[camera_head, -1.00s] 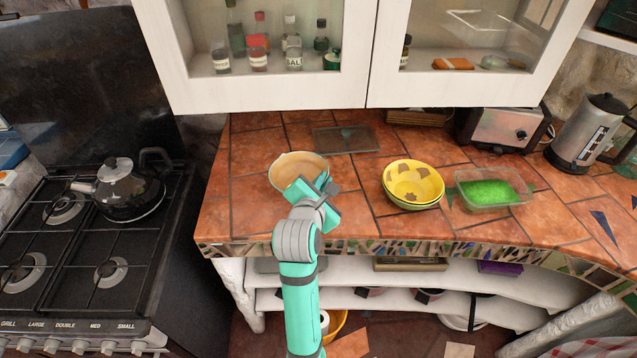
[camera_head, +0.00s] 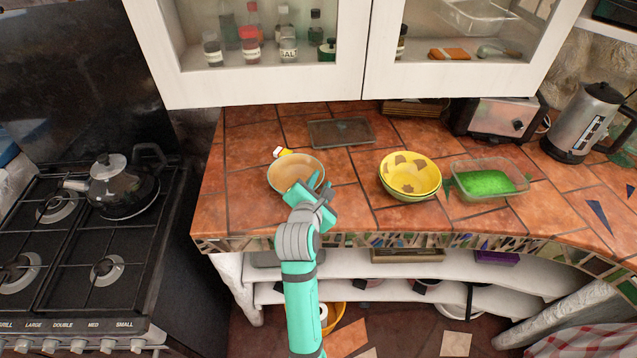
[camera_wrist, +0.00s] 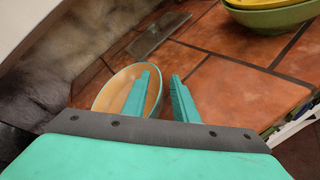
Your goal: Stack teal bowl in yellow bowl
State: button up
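A bowl with a cream-orange inside (camera_head: 290,168) stands upright on the left part of the counter; it also shows in the wrist view (camera_wrist: 118,88). My gripper (camera_head: 318,188) is at the near right side of the cream-orange bowl. In the wrist view my gripper (camera_wrist: 161,76) is open, one finger over the bowl's inside, the other beyond its right rim. Contact is unclear.
A clear tub of green stuff (camera_head: 487,181) stands right of the yellow bowl. A grey plate (camera_head: 341,132) lies behind. The toaster (camera_head: 500,118) and cabinet (camera_head: 270,92) bound the back. Tile between the bowls is clear.

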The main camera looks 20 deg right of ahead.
jog(key=shift+a, duration=0.1)
jog(key=v, duration=1.2)
jog(key=s+a+f+m+t+y, duration=0.1)
jog(key=s+a+f+m+y, duration=0.1)
jog(key=s+a+f+m, duration=0.4)
jog(key=s+a+f+m+t+y, duration=0.1)
jog(key=s+a+f+m+y, duration=0.25)
jog(key=s+f, duration=0.5)
jog(key=s+a+m+y, duration=0.1)
jog(key=s+a+m, duration=0.1)
jog(key=s+m, duration=0.4)
jog(key=s+a+m+t+y, duration=0.1)
jog(key=s+a+m, duration=0.2)
jog(key=s, duration=0.9)
jog(key=m, duration=0.3)
jog(key=shift+s+a+r, duration=0.15)
jog(key=shift+s+r, duration=0.05)
jog(key=shift+r, duration=0.05)
jog(key=shift+s+r+t, duration=0.15)
jog(key=shift+s+t, duration=0.15)
jog(key=c, duration=0.3)
jog(key=shift+a, duration=0.15)
